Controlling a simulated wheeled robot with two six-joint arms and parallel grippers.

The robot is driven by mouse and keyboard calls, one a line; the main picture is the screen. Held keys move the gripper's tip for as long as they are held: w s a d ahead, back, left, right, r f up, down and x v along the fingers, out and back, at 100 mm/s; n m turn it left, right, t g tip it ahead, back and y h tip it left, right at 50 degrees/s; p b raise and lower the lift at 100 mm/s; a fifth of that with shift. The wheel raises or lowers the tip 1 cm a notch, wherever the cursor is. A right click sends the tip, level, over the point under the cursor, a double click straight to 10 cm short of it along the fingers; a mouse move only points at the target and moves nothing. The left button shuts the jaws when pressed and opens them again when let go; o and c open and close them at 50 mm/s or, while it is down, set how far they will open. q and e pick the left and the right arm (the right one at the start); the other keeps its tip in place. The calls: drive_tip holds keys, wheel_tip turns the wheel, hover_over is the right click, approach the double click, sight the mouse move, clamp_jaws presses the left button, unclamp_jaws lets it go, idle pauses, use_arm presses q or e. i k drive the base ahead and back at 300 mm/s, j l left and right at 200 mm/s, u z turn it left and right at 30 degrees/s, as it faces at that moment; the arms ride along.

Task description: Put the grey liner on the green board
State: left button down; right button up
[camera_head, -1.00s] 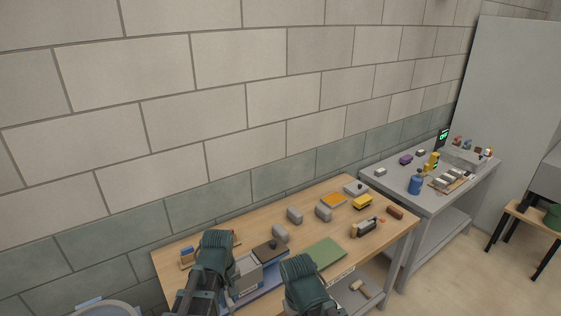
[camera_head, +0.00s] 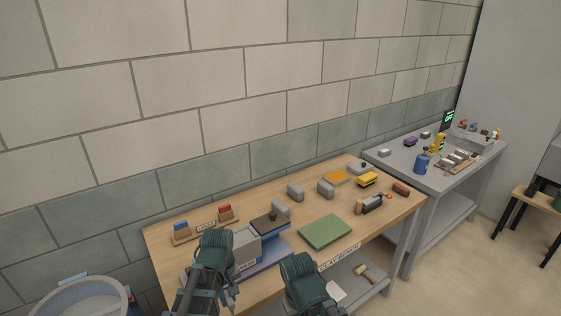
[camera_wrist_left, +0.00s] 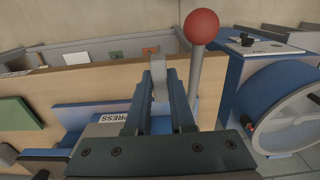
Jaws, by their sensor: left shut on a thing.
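The green board (camera_head: 326,231) lies flat and bare on the wooden bench, in front of some grey blocks. A green patch (camera_wrist_left: 17,114) at the left of the left wrist view may be the same board. My left gripper (camera_wrist_left: 160,69) is shut on a narrow light grey piece (camera_wrist_left: 160,87), which looks like the grey liner. The fingers hide most of it. In the head view my left arm is low at the left of the bench, and its fingers are hard to make out. Of my right arm only a dark green link shows. Its gripper is not seen.
A grey and blue press (camera_head: 247,243) stands near my left arm. A red ball on a rod (camera_wrist_left: 201,27) rises close to the left fingers. Grey blocks (camera_head: 295,192), a yellow block (camera_head: 367,180) and a rack (camera_head: 205,226) stand on the bench. Bare wood surrounds the green board.

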sight(325, 229)
drive_tip(key=i+l, duration=0.2)
drive_tip(key=l, duration=0.15)
drive_tip(key=i+l, duration=0.2)
drive_tip(key=l, duration=0.15)
drive_tip(key=i+l, duration=0.2)
drive_tip(key=l, duration=0.2)
drive_tip(key=i+l, duration=0.2)
drive_tip(key=l, duration=0.15)
drive_tip(key=i+l, duration=0.2)
drive_tip(key=l, duration=0.15)
drive_tip(key=i, duration=0.15)
